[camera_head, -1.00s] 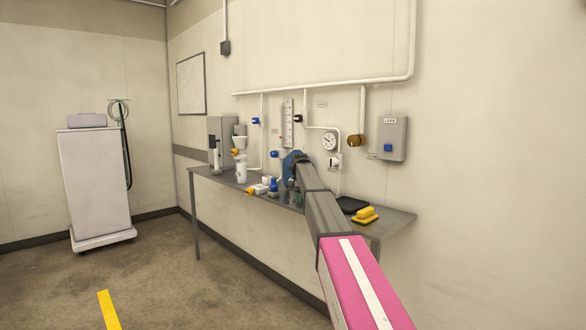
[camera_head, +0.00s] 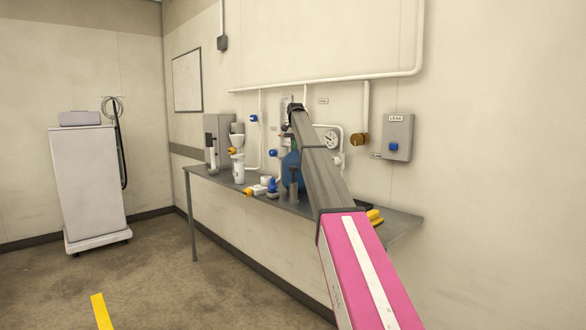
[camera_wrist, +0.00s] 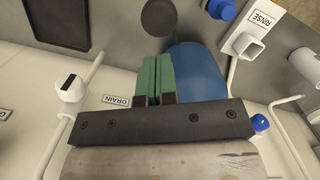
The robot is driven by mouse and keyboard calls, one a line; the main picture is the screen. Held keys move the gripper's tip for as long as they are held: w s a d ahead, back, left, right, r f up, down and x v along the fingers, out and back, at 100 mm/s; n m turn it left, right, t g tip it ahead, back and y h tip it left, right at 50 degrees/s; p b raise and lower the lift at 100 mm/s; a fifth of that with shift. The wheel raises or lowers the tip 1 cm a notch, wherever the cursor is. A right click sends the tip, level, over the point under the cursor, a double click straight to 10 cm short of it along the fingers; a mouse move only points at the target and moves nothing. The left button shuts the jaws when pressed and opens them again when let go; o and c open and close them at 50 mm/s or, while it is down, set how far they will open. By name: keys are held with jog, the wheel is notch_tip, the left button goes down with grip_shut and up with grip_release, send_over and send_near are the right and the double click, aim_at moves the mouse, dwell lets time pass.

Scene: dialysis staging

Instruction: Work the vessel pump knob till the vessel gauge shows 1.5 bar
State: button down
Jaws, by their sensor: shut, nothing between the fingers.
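My gripper (camera_wrist: 155,82) shows in the wrist view with its green fingers together and nothing between them. A blue vessel (camera_wrist: 200,72) is just right of the fingers there, partly hidden by the gripper's dark body. A dark round knob top (camera_wrist: 159,18), likely the pump knob, lies beyond the fingertips and looks apart from them. In the head view the blue vessel (camera_head: 289,170) stands on the bench, partly behind my arm. A round white gauge (camera_head: 331,139) is on the wall; I cannot tell whether it is the vessel's, and its reading is too small to read.
The grey bench (camera_head: 225,181) carries a white bottle with funnel (camera_head: 238,168), blue and yellow fittings and a yellow object (camera_head: 375,217). White pipes and a LEAK box (camera_head: 397,137) are on the wall. DRAIN (camera_wrist: 116,100) and RINSE (camera_wrist: 263,20) labels show in the wrist view.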

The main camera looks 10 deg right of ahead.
aim_at(294, 170)
jog(key=shift+f, duration=0.1)
jog(key=shift+s+a+f, duration=0.1)
jog(key=shift+s+f, duration=0.05)
jog(key=shift+f, duration=1.4)
jog(key=shift+s+a+f, duration=0.1)
jog(key=shift+s+f, duration=0.05)
jog(key=shift+f, duration=1.7)
jog(key=shift+f, duration=2.45)
jog(key=w, duration=0.1)
jog(key=w+d+r, duration=0.1)
jog(key=shift+w+d+r, duration=0.1)
jog(key=shift+w+d, duration=0.05)
jog(key=shift+w, duration=0.2)
